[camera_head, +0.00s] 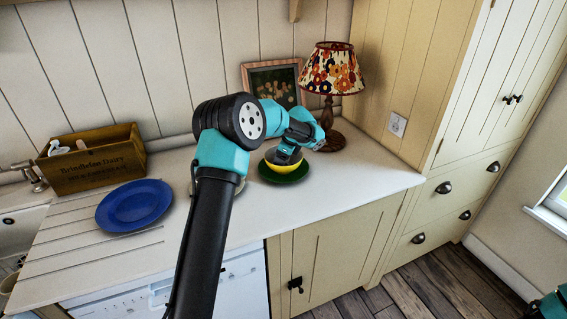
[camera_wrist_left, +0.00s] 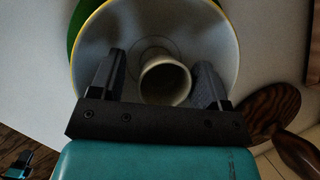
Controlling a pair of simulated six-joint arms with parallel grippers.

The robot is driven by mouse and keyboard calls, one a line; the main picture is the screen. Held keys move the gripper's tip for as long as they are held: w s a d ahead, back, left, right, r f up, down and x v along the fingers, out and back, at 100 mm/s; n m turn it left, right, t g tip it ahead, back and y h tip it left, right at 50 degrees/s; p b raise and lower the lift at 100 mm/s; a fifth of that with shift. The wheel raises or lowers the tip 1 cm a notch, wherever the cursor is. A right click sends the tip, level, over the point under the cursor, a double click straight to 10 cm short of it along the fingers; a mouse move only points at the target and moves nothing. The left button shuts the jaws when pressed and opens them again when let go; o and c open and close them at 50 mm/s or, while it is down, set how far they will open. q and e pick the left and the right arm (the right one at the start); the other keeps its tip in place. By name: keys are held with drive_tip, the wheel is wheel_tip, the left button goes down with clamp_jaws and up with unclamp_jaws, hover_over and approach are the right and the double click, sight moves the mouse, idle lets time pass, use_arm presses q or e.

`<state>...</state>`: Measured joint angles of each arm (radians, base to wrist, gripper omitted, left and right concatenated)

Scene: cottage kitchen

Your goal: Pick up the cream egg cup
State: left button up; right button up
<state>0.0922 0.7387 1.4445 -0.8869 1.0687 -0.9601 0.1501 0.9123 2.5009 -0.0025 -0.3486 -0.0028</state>
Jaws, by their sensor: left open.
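The cream egg cup (camera_wrist_left: 165,82) stands in a bowl with a grey inside and a yellow rim (camera_wrist_left: 236,60). In the left wrist view its round opening faces the camera. My left gripper (camera_wrist_left: 163,75) is open, with one finger on each side of the cup; I cannot tell whether either touches it. In the head view the left gripper (camera_head: 288,154) is over the yellow bowl (camera_head: 285,168), which sits on a green plate (camera_head: 283,177). The egg cup is hidden there by the gripper.
A lamp with a flowered shade (camera_head: 332,72) stands close behind the gripper on its dark wooden base (camera_head: 334,140), near a framed picture (camera_head: 273,83). A blue plate (camera_head: 134,206) and a wooden box (camera_head: 92,166) are at the left. The front right counter (camera_head: 350,190) is clear.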

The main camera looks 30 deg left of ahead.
use_arm(q)
drive_tip(key=shift+c, duration=0.2)
idle(0.3)
drive_tip(key=c, duration=0.8)
wheel_tip(320, 180, up, 10)
idle(0.4)
idle(0.5)
